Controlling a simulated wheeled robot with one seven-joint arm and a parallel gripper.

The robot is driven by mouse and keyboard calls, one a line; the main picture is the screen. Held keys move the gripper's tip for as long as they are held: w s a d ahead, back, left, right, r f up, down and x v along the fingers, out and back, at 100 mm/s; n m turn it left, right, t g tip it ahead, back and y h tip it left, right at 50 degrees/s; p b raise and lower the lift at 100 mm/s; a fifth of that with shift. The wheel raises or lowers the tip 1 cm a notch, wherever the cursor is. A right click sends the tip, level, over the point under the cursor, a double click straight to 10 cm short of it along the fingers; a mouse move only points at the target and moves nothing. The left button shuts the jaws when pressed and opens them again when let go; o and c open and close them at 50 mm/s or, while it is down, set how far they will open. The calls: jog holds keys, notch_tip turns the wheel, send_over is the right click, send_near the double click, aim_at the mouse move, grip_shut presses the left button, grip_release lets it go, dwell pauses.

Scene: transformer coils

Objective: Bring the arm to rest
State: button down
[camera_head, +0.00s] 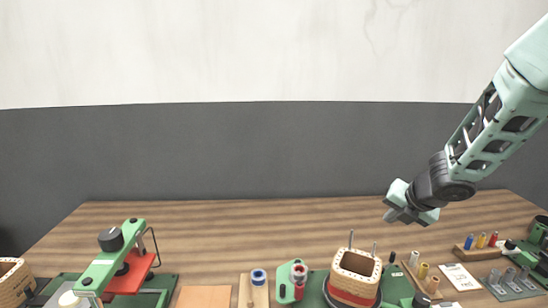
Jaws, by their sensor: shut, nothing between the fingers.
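My arm (500,125) comes in from the upper right and slants down to the left over the table. My gripper (410,214) hangs above the right half of the wooden table (250,228), apart from everything on it. It is shut and empty. Its fingertips are small and dark in this view.
A wooden coil former with a red band (356,272) stands at the front middle, with upright pins. A green clamp device with a red part (120,262) stands front left. Several spools (422,270), coloured pegs (480,241) and a white card (460,277) lie front right. The table's back is clear.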

jog(key=s+a+r+m+g+h, duration=0.1)
jog(key=s+a+r+m+g, duration=0.15)
jog(key=s+a+m, duration=1.15)
jog(key=s+a+m+g, duration=0.2)
jog(key=s+m, duration=0.6)
jog(key=s, duration=1.3)
jog(key=g, duration=0.2)
jog(key=shift+s+r+g, duration=0.25)
jog(key=shift+g, duration=0.1)
